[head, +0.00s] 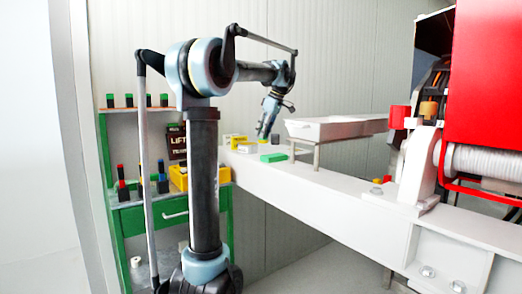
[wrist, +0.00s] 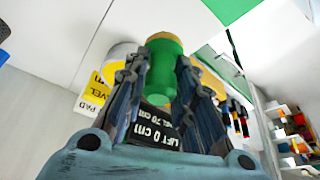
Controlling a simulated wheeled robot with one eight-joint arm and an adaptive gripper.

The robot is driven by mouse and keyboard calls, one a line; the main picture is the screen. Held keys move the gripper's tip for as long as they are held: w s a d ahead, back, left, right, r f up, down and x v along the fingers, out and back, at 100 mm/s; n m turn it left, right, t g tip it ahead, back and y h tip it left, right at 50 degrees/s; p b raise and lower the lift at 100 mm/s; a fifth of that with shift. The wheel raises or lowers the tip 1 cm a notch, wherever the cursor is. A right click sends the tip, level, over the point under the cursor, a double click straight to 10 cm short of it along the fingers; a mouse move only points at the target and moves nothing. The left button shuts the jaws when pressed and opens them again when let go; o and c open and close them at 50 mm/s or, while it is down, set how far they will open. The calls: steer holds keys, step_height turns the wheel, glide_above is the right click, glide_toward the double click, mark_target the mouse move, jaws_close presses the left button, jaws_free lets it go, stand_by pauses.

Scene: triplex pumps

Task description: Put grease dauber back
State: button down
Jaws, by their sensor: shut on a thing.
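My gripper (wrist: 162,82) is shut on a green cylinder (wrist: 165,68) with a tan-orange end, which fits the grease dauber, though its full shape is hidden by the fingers. In the head view my gripper (head: 264,133) points down above the far end of the white beam (head: 300,187). The held thing is too small there to make out clearly.
A white tray (head: 322,130) stands on legs to the gripper's right. A green block (head: 273,157) and yellow boxes (head: 240,143) lie near the gripper. A green rack (head: 127,222) with several bottles and a yellow bin (head: 180,178) stands left. Red machinery (head: 489,90) fills the right.

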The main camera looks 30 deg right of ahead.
steer(key=shift+f, duration=3)
steer(key=shift+f, duration=0.1)
steer(key=c, duration=1.3)
jaws_free()
steer(key=v, duration=1.2)
steer(key=shift+d, duration=0.1)
